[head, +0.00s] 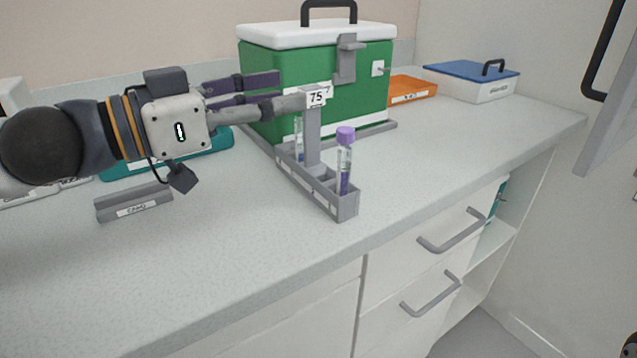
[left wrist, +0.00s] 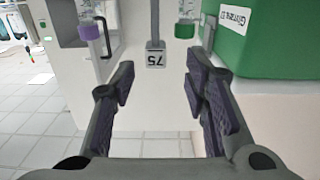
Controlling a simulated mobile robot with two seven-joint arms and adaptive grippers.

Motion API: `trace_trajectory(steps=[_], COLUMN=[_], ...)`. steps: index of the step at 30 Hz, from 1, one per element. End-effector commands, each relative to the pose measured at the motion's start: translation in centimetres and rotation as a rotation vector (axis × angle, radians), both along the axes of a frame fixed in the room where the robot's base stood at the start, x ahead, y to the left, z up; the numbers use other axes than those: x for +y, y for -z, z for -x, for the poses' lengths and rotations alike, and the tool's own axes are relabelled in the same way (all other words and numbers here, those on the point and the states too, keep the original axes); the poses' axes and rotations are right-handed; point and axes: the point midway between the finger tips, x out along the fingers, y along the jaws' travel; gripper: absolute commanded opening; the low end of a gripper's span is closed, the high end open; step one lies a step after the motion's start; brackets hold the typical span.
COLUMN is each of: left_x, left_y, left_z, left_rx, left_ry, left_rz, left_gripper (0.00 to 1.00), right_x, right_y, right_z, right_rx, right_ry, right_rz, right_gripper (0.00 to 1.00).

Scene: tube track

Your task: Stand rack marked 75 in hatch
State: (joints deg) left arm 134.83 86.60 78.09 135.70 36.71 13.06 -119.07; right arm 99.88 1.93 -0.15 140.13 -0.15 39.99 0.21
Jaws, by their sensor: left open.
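The rack marked 75 (head: 345,205) is a grey tube rack with an upright post and a white "75" tag on top. It stands on the counter in front of the green cool box and holds a purple-capped tube (head: 344,160) and another tube behind the post. My left gripper (head: 286,92) is open at the height of the tag. In the left wrist view the rack's tag (left wrist: 155,60) shows upside down between the open fingertips, just beyond them; contact cannot be told. A purple-capped tube (left wrist: 90,40) and a green-capped tube (left wrist: 185,30) flank it.
The green cool box (head: 290,80) stands close behind the rack. An orange box (head: 412,90) and a blue-lidded box (head: 470,82) sit further back. A grey labelled holder (head: 133,203) lies left. A black-handled door (head: 612,95) is at right. The front counter is clear.

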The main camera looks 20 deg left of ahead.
Motion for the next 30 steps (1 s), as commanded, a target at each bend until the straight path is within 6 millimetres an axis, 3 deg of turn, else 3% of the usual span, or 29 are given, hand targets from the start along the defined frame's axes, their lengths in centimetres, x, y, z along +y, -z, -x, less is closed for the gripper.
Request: trace_trajectory(steps=[6,16,22,30], left_x=[-2.8,-3.6,-3.6,-3.6], left_y=[0.8,-0.2,-0.2,-0.2], left_z=[-2.8,-3.9,-3.8,-3.8], left_rx=[0.005,-0.006,-0.006,-0.005], left_ry=[0.004,0.000,0.001,0.001], left_rz=[0.000,0.001,0.001,0.002], left_gripper=[0.42,0.42,0.00,0.00], right_x=[0.0,0.0,0.0,0.0], right_y=[2.9,2.9,2.9,2.9], right_z=[2.2,2.2,2.2,2.2], right_rx=[0.069,0.068,0.068,0.068], right_ry=[-0.004,-0.004,-0.005,-0.005], right_rz=[0.000,0.000,0.000,0.000], right_gripper=[0.44,0.44,0.44,0.44])
